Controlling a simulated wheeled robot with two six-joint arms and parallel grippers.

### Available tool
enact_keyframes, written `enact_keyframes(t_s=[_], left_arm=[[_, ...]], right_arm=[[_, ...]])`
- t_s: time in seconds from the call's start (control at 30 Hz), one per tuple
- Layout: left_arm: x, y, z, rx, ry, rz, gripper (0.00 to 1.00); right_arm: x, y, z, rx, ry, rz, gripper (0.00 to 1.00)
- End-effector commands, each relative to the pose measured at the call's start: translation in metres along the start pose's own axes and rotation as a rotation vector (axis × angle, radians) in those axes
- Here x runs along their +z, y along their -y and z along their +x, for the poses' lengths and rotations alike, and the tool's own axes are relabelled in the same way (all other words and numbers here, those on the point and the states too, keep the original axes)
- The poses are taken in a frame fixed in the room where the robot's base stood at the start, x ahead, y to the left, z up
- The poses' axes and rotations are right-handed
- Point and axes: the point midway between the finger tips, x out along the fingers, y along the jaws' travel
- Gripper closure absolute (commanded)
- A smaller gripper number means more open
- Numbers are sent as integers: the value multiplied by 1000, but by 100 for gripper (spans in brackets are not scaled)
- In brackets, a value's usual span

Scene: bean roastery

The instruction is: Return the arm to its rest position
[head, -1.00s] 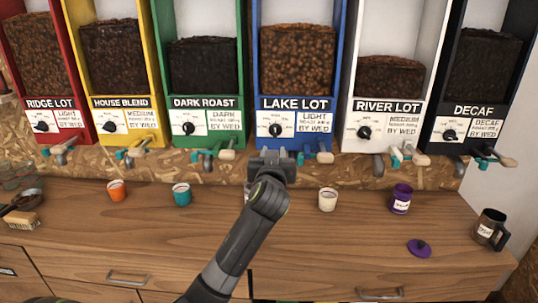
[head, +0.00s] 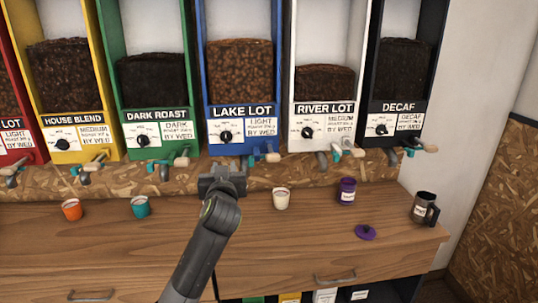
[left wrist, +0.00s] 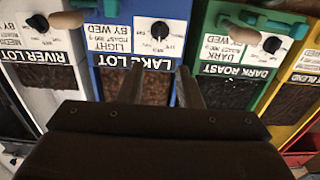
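My left arm reaches up from the bottom of the head view. Its left gripper (head: 222,172) is in front of the blue LAKE LOT dispenser (head: 240,112), just below its panel and left of its spout lever. In the left wrist view, the two fingers (left wrist: 146,80) stand well apart with nothing between them. The LAKE LOT label (left wrist: 144,63) shows upside down beyond them. My right gripper is not in view.
Several dispensers line the wall, including RIVER LOT (head: 325,108) and DECAF (head: 404,107). On the wooden counter (head: 300,232) stand an orange cup (head: 72,210), a teal cup (head: 140,208), a white cup (head: 281,199), a purple canister (head: 346,191), its purple lid (head: 366,232) and a dark mug (head: 424,207).

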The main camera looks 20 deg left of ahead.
Motion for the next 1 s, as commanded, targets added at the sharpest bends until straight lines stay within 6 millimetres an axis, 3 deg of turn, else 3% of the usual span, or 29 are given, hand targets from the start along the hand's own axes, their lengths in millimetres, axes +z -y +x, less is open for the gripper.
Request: enact_keyframes(t_s=[0.17, 0.27, 0.37, 0.5, 0.7, 0.8, 1.0], left_arm=[[9, 2, -3, 0, 19, 6, 68], [39, 10, -16, 2, 85, 29, 68], [87, 24, -42, 8, 202, 70, 68], [160, 49, -95, 29, 400, 141, 68], [240, 86, -189, 83, 682, 234, 68], [267, 103, -239, 120, 815, 275, 68], [294, 126, -319, 189, 1011, 330, 68]], right_arm=[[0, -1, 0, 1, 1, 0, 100], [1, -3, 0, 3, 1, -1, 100], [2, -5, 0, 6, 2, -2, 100], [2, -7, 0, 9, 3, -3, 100], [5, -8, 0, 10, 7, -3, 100], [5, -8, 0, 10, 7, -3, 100], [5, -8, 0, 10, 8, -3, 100]])
